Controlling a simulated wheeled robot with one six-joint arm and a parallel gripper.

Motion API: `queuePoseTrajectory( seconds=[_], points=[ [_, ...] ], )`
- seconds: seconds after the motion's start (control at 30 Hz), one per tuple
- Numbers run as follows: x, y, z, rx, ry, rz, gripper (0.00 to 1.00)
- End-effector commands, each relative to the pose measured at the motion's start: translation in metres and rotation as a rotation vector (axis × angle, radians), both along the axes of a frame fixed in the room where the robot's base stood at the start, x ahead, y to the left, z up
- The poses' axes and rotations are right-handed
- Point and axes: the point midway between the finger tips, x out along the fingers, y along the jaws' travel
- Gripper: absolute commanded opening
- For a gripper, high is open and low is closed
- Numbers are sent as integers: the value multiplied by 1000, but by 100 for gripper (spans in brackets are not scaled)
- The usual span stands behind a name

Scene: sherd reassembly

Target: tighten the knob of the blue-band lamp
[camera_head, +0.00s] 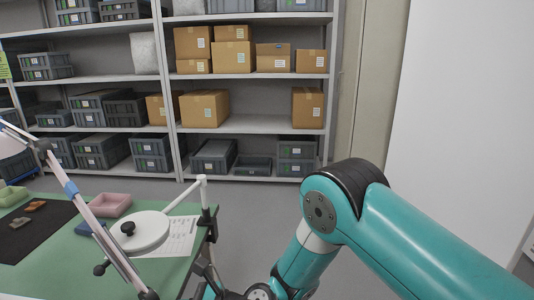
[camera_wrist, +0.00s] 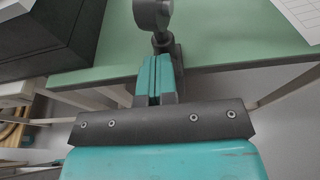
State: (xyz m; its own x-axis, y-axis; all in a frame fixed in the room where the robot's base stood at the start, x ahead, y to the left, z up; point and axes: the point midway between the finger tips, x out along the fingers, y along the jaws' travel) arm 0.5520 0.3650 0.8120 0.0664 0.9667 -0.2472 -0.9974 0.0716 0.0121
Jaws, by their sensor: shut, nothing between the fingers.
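The blue-band lamp (camera_head: 70,188) stands at the left in the head view, its pale arm slanting across the table from a white shade (camera_head: 12,142) down to a dark joint at the bottom edge. A small dark knob (camera_head: 100,268) shows beside its lower arm. My gripper (camera_wrist: 154,62) is shut and empty in the wrist view, its teal fingertips at the table edge. A dark post with a rounded head (camera_wrist: 151,15) stands just beyond the fingertips; I cannot tell whether they touch or which lamp it belongs to.
A second lamp with a white round head (camera_head: 146,236) is clamped at the table's right side, over a printed sheet (camera_head: 182,236). A pink tray (camera_head: 110,205) and black mat (camera_head: 35,236) lie on the green table. A dark box (camera_wrist: 45,35) is at upper left in the wrist view.

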Motion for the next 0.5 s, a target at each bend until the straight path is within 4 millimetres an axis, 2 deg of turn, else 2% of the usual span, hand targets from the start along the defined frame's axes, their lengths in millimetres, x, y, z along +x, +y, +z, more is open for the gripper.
queuePoseTrajectory(
  seconds=[0.03, 0.5],
  points=[
    [6, 3, 0, 4, -26, -11, 0],
    [6, 1, 11, 7, -28, -11, 0]
  ],
)
